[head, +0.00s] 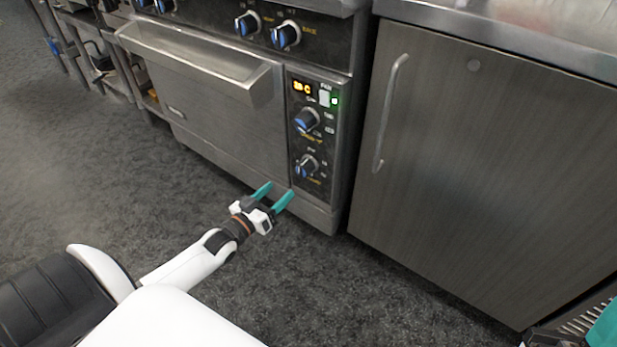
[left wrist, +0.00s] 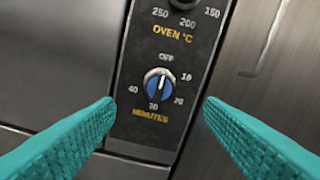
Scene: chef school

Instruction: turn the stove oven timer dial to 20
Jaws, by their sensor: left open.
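The oven timer dial (head: 307,166) is the lower knob on the stove's control panel. In the left wrist view the timer dial (left wrist: 160,85) is round with a blue face and a pale pointer bar. It is ringed by OFF, 10, 20, 30 and 40, with MINUTES below. The bar runs roughly between OFF and 30; which end is the pointer I cannot tell. My left gripper (head: 278,194) has teal fingers, open and empty. It is in front of the panel, below the dial in the head view. In the left wrist view its fingers (left wrist: 160,118) lie either side of the dial, apart from it.
The oven door handle (head: 205,72) juts out at upper left. A cabinet (head: 480,150) with a vertical handle stands at right. Teal and dark parts show at the lower right corner.

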